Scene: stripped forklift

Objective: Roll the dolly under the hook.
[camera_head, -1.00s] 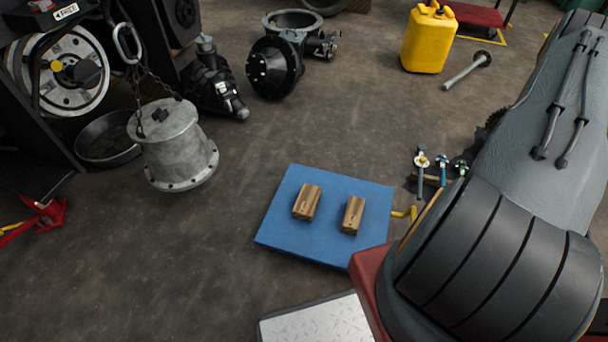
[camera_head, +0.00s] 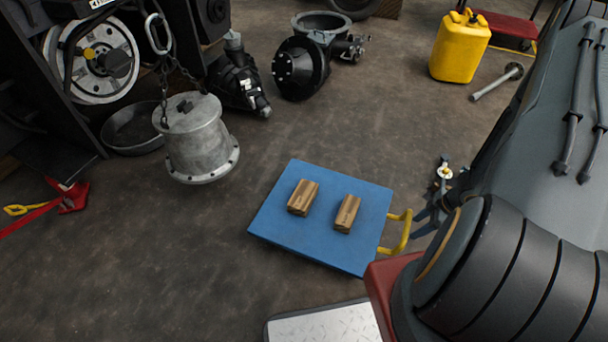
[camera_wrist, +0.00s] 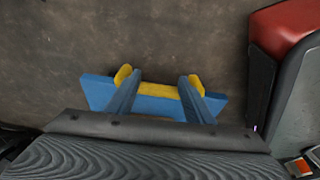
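The dolly (camera_head: 290,237) is a low blue platform with a yellow handle (camera_head: 403,230) on its right side. Two wooden blocks (camera_head: 324,205) lie on it. The hook's chain (camera_head: 163,72) hangs at upper left with a grey flanged metal drum (camera_head: 197,140) below it. The dolly is just right of the drum, not beneath it. My gripper (camera_head: 428,212) is at the handle, partly hidden by my arm. In the wrist view my gripper (camera_wrist: 160,98) has its fingers apart, with the yellow handle bar (camera_wrist: 157,90) showing between them. Whether they touch it is unclear.
A black shallow pan (camera_head: 133,130) and dark machine parts (camera_head: 300,68) stand behind the drum. A red stand (camera_head: 72,197) is on the left. A yellow canister (camera_head: 460,46) and a metal rod (camera_head: 496,82) are at upper right. The floor left of the dolly is clear.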

